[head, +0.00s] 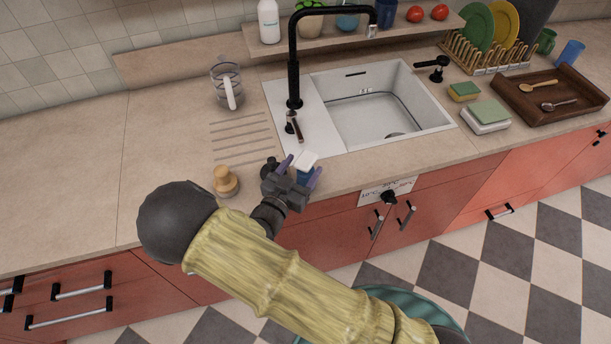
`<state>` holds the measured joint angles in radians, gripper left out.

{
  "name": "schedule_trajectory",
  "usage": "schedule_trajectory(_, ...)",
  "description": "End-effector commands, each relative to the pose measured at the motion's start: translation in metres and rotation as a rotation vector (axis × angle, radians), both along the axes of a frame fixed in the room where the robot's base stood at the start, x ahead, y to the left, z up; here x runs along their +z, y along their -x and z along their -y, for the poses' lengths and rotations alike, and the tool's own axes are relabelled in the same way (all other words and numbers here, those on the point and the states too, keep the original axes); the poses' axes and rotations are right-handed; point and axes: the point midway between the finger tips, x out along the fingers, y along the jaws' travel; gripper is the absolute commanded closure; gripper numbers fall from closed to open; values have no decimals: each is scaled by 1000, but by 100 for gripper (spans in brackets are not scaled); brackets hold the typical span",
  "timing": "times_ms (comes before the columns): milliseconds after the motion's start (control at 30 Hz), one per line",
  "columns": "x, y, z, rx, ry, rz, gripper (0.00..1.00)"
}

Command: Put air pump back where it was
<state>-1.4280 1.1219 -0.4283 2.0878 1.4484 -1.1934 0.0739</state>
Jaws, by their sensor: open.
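My gripper (300,169) is open at the front edge of the counter, left of the sink. Its two purple fingers stand on either side of a small object with a white top and blue body (305,162). Whether the fingers touch it cannot be told, and its lower part is hidden by my gripper. Nothing is clearly recognisable as the air pump; this small object may be it. A small black object (269,167) shows just behind my gripper, partly hidden.
A wooden knobbed object (226,181) stands close left of my gripper. A glass jug (228,88) stands farther back. The sink (375,110) and black tap (293,60) lie behind to the right. A shelf (350,30) holds a white bottle (268,22). The left counter is clear.

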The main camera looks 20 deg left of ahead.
Motion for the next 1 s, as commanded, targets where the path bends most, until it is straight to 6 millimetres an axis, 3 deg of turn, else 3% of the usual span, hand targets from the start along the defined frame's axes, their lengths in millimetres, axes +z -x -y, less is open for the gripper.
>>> schedule_trajectory(100, 9, -17, 6, -3, 2, 1, 35)
schedule_trajectory(300, 6, -38, 11, -2, 2, 0, 35)
schedule_trajectory(833, 4, -39, 11, -1, 1, -1, 35)
schedule_trajectory(1000, 4, -39, 11, -1, 1, -1, 66)
